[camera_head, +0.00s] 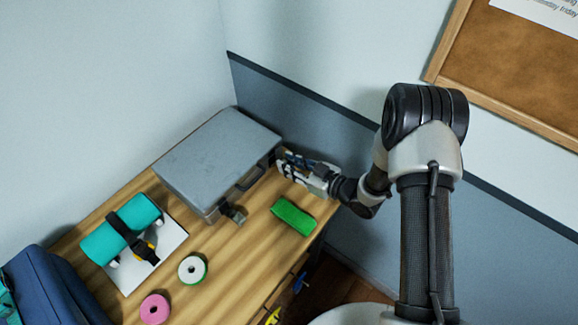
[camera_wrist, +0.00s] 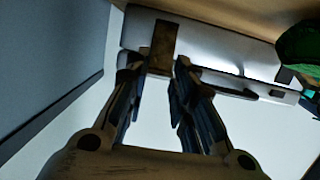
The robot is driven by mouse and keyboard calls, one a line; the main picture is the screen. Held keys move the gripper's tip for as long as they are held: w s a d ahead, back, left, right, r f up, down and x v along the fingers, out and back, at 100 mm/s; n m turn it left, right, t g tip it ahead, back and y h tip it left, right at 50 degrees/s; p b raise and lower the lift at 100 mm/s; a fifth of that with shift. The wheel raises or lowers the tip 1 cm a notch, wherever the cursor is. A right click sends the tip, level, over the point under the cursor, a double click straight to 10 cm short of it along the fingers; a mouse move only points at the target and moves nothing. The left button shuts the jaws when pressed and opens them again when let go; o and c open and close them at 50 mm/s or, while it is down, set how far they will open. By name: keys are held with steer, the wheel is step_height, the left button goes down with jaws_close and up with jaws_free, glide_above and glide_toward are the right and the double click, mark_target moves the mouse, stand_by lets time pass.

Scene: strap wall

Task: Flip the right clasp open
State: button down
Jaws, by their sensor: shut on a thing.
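A grey hard case (camera_head: 214,155) lies closed on the wooden table, its handle (camera_head: 250,178) on the front side. The right clasp is a brownish plate (camera_wrist: 163,40) on the case front in the wrist view. My gripper (camera_head: 283,163) is at the right end of the case front and mostly covers this clasp in the head view. In the wrist view my gripper's fingertips (camera_wrist: 158,66) are on either side of the clasp's end, shut on it. The left clasp (camera_head: 232,213) juts out from the front near the other end.
A green block (camera_head: 294,216) lies close to my forearm. Tape rolls, one white and green (camera_head: 193,269), one pink (camera_head: 156,309), lie nearer. A teal roll (camera_head: 121,229) with a black strap rests on a white board. A blue bag (camera_head: 48,288) stands left. The wall is close behind.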

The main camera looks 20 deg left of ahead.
stand_by(0.3)
steer(key=c, duration=1.4)
jaws_free()
steer(key=shift+o, duration=0.2)
steer(key=v, duration=1.2)
steer(key=shift+s+f, duration=0.1)
